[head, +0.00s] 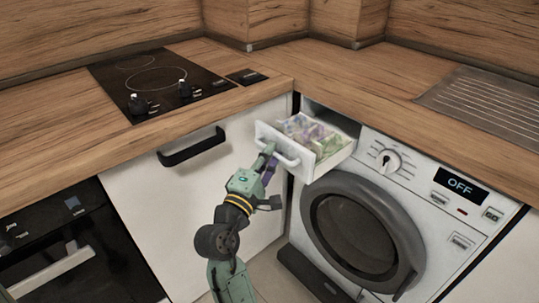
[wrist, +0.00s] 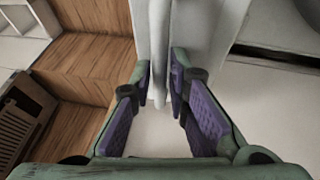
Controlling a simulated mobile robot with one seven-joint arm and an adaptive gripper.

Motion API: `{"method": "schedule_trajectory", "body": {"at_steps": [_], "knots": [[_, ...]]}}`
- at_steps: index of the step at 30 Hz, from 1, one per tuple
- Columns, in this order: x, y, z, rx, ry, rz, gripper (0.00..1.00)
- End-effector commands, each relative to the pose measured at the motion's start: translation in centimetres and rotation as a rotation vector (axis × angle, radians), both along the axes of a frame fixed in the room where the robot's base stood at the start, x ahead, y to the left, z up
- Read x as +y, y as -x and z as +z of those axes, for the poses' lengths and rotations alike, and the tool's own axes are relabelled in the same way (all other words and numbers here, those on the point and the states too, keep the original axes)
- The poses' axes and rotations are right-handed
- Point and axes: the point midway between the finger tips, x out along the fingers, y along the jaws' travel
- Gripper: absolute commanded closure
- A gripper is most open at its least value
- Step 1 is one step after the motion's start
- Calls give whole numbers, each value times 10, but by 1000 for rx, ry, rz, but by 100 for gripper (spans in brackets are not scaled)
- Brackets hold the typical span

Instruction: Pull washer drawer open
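The washer drawer (head: 308,165) stands pulled out of the upper left of the white washing machine (head: 328,208). Its compartments hold purple and green contents. The white drawer handle (head: 288,159) is on its front. My gripper (head: 268,164), green with purple pads, is at the left part of this handle.
The round washer door (head: 357,232) is shut below the drawer. A white cabinet front with a black handle (head: 192,147) is left of the drawer. The wooden worktop (head: 270,98) overhangs behind it, with a black hob (head: 160,83) on the left.

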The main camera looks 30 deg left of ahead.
Motion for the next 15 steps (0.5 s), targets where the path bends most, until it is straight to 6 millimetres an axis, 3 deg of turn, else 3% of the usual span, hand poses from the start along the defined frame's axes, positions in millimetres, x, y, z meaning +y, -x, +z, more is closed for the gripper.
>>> {"method": "schedule_trajectory", "body": {"at_steps": [10,15], "knots": [[0,2,0,0,1,1,81],[0,23,-5,1,3,3,81]]}}
